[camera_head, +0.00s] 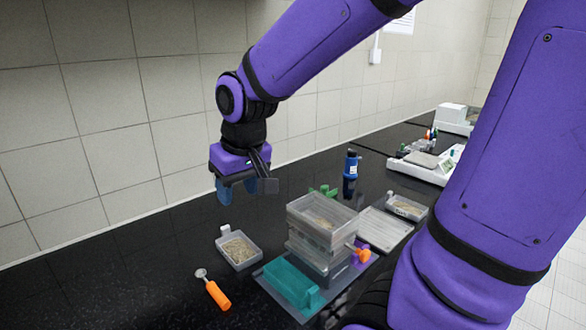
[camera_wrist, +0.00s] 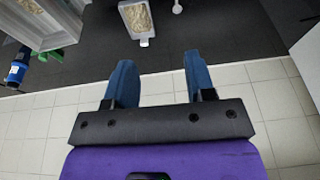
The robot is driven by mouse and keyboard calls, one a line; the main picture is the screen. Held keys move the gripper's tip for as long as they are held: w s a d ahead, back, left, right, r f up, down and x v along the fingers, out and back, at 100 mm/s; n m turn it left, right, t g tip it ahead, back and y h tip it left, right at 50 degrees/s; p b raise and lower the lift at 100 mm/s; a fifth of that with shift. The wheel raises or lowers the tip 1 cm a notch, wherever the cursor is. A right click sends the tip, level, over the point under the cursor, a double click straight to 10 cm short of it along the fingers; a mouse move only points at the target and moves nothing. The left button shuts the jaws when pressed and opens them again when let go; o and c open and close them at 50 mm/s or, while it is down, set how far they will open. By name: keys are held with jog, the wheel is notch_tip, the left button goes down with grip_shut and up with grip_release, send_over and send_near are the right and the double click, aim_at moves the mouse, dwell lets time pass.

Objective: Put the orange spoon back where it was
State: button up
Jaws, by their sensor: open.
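The orange spoon (camera_head: 216,293) lies on the black bench at the front left in the head view. Its orange handle points toward the front and its small pale bowl points away. In the wrist view only its pale bowl end (camera_wrist: 177,8) shows at the top edge. My gripper (camera_head: 224,192) is above the bench near the tiled wall, behind and apart from the spoon. In the wrist view its blue fingers (camera_wrist: 158,82) are spread wide with nothing between them.
A tray of grains (camera_head: 239,250) sits just behind the spoon. A clear stacked sieve box (camera_head: 323,222), a teal block (camera_head: 291,287) and a blue bottle (camera_head: 351,166) stand to the right. Balances (camera_head: 425,163) are farther back. The bench left of the spoon is clear.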

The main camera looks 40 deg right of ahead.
jog(key=s+d+r+t, duration=0.2)
jog(key=s+r, duration=0.5)
jog(key=s, duration=0.5)
jog(key=shift+s+d, duration=0.2)
jog(key=shift+s, duration=0.05)
jog(key=shift+r, duration=0.1)
dwell(0.6)
